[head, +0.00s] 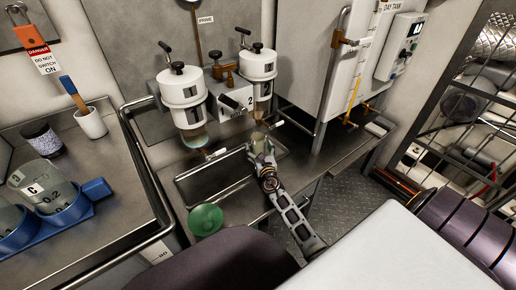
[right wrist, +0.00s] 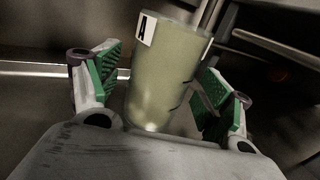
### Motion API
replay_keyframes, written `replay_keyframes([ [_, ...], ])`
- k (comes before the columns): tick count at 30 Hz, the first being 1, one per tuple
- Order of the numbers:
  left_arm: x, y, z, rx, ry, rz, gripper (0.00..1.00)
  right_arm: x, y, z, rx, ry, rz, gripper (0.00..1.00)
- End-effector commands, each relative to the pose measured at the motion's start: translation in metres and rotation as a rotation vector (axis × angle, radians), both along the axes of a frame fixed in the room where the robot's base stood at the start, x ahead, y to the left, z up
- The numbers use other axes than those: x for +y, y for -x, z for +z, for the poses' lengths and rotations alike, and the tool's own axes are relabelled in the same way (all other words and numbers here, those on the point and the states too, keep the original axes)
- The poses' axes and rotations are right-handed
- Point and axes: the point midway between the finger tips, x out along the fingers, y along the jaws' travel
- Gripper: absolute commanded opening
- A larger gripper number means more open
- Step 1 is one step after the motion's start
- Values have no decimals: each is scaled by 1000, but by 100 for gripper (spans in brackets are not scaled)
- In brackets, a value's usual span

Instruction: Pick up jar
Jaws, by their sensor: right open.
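A translucent jar (right wrist: 165,75) with greenish contents and a white label "A" stands between my right gripper's fingers in the right wrist view. My right gripper (right wrist: 160,80) is open, with a green-padded finger on each side of the jar; gaps show between the pads and the jar. In the head view my right gripper (head: 260,150) reaches over the metal tray below the right-hand white filter housing. The jar (head: 258,138) shows there only in small part at the fingertips. My left gripper is not in view.
Two white filter housings (head: 182,92) (head: 258,65) hang on the wall above the tray (head: 195,187). A green round object (head: 205,219) is at the tray's front.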

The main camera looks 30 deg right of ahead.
Motion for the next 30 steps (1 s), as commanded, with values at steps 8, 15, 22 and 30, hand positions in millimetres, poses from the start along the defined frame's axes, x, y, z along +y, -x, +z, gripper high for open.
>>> replay_keyframes([
  [8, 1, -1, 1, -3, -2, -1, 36, 0, 0, 0, 0, 0, 0, 73],
  [15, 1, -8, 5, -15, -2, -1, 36, 0, 0, 0, 0, 0, 0, 42],
  [22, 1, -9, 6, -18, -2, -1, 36, 0, 0, 1, -2, 1, 0, 20],
  [30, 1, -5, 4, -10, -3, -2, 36, 0, 0, 2, -2, 1, 0, 20],
])
